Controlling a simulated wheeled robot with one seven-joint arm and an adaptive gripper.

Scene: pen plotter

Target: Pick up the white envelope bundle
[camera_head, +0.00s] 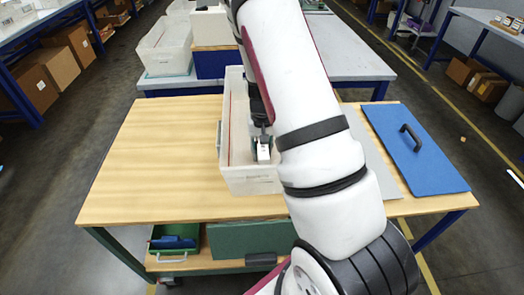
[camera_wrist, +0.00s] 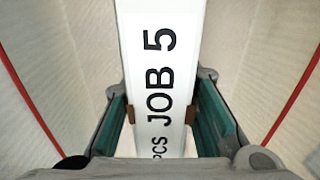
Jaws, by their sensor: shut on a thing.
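The white envelope bundle (camera_wrist: 160,70) fills the middle of the wrist view, with black lettering reading "JOB 5" and part of "PCS". My gripper (camera_wrist: 160,115) has a finger on each side of it and is shut on it. In the head view the bundle (camera_head: 263,152) shows as a small white piece at my gripper (camera_head: 262,138), inside a long white bin (camera_head: 252,182) on the wooden table. My arm hides the right part of the bin. I cannot tell whether the bundle touches the bin floor.
The wooden table (camera_head: 150,150) is clear on the left. A blue board with a black handle (camera_head: 415,150) lies at the right. Behind stands a grey table (camera_head: 355,60) with white bins (camera_head: 165,48). A green tray (camera_head: 175,240) sits on the shelf below.

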